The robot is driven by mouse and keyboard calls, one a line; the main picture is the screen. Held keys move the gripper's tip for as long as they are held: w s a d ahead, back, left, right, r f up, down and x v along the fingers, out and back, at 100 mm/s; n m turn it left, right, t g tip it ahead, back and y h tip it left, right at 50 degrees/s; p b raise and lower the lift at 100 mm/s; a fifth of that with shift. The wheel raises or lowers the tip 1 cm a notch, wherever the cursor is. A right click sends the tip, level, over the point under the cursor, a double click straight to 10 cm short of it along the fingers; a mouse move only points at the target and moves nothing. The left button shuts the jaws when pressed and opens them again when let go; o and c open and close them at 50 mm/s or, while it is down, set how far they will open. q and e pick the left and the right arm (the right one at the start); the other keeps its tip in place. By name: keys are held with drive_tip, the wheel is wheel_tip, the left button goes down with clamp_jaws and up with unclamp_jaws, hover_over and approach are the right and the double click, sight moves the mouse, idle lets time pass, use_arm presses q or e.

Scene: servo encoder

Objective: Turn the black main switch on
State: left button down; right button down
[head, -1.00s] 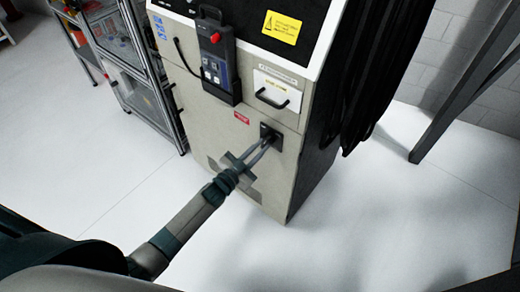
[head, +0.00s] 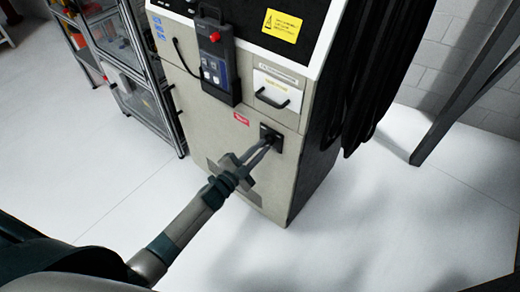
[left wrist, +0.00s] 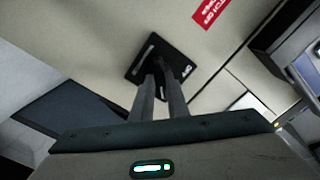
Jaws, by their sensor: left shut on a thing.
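The black main switch (head: 270,135) is on the front of the beige cabinet (head: 215,125), below the drawer handle and right of a small red label. My left gripper (head: 266,143) reaches it from the lower left, its two long fingers closed on the switch's knob. In the left wrist view, the switch's black square plate (left wrist: 160,62) shows with white marks on it. The fingertips (left wrist: 161,75) meet at the plate and hide most of the knob, so its turn angle cannot be read. My right gripper is in neither view.
A teach pendant with a red button (head: 215,50) hangs on the cabinet above the switch. A drawer front with a black handle (head: 272,97) is just above. Black cables (head: 375,80) hang on the cabinet's right side. A glass-doored rack (head: 135,70) stands at left. The floor in front is clear.

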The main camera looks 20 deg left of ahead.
use_arm(q)
drive_tip(key=c, duration=1.7)
unclamp_jaws()
drive_tip(key=shift+s, duration=0.1)
